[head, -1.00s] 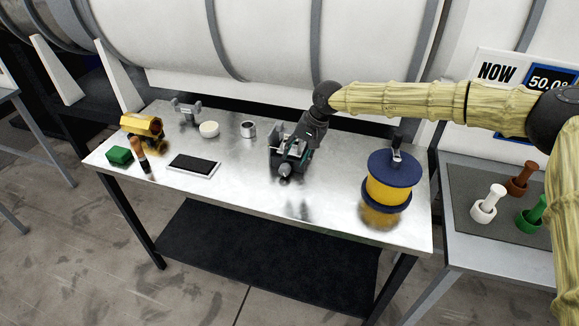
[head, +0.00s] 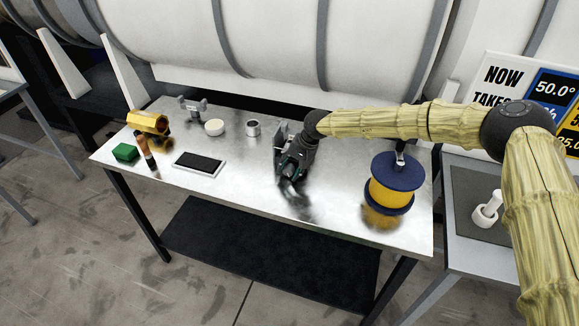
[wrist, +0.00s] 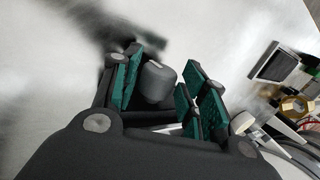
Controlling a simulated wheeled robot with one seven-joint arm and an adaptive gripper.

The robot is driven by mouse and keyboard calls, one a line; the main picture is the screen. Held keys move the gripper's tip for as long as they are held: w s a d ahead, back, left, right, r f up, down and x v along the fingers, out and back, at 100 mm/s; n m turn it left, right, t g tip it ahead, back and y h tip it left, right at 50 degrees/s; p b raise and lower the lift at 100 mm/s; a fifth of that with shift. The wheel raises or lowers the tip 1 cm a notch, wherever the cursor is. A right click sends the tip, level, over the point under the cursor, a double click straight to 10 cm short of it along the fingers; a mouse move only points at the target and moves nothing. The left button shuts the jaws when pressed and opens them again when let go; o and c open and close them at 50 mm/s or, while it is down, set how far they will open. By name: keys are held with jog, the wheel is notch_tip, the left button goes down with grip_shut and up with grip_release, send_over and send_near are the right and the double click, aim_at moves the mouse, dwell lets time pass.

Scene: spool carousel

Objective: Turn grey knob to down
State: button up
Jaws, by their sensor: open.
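The grey knob (wrist: 158,82) is a rounded grey cylinder in the wrist view, between the green-padded fingers of my gripper (wrist: 165,76). A gap shows on its left, and the right pads are close to it; I cannot tell whether they touch. In the head view my gripper (head: 288,184) points down at the middle of the metal table and hides the knob. A grey upright plate (head: 280,134) of the knob's device shows just behind my gripper. The knob's pointing direction cannot be made out. The fingers are open.
A blue and yellow spool (head: 391,191) stands to the right on the metal table (head: 235,212). A black-screened device (head: 199,163), a white round piece (head: 214,127), a metal ring (head: 253,128) and a yellow hexagonal part (head: 148,122) lie to the left.

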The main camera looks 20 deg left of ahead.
jog(key=shift+a+f, duration=0.1)
jog(key=shift+f, duration=0.3)
jog(key=shift+c, duration=0.2)
jog(key=c, duration=0.7)
jog(key=h+b, duration=0.2)
jog(key=h, duration=0.1)
jog(key=shift+a, duration=0.3)
jog(key=shift+a+r+h+b, duration=0.15)
jog(key=shift+h+b, duration=0.75)
jog(key=shift+h, duration=1.4)
